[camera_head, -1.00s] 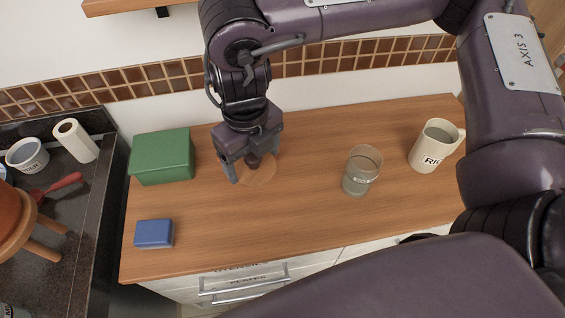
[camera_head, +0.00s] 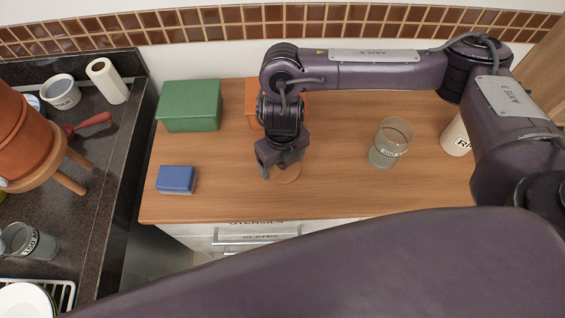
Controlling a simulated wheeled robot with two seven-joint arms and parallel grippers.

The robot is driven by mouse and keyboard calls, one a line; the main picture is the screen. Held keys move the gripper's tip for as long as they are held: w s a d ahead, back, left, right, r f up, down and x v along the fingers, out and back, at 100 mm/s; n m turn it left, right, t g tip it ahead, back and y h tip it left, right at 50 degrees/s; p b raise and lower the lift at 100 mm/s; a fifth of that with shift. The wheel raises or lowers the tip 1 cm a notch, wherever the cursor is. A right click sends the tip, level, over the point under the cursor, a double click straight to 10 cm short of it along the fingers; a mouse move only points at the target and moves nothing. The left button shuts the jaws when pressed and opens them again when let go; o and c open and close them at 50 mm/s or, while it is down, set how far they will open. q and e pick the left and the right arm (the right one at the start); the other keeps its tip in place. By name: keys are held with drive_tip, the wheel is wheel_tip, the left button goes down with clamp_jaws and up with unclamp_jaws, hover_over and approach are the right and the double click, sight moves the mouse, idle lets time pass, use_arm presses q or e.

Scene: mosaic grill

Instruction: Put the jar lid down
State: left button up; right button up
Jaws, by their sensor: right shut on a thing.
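The jar lid (camera_head: 288,174) is a round, flat, light wooden disc. It shows at the middle of the wooden counter (camera_head: 225,190), partly hidden behind my right gripper. My right gripper (camera_head: 279,168) points down over it and is shut on its knob, which the fingers hide. I cannot tell whether the lid touches the counter or hangs just above it. A clear glass container (camera_head: 392,142) with a label stands open to the right of the gripper. My left gripper is not in view.
A green box (camera_head: 190,105) and an orange box (camera_head: 251,104) stand at the back. A blue box (camera_head: 176,180) lies front left. A white labelled mug (camera_head: 456,137) is partly behind my arm. Counter left and right of the lid is clear.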

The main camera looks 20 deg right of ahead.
drive_tip(key=shift+f, duration=0.8)
drive_tip(key=shift+f, duration=0.2)
drive_tip(key=o, duration=1)
drive_tip(key=shift+c, duration=0.2)
drive_tip(key=shift+r, duration=0.2)
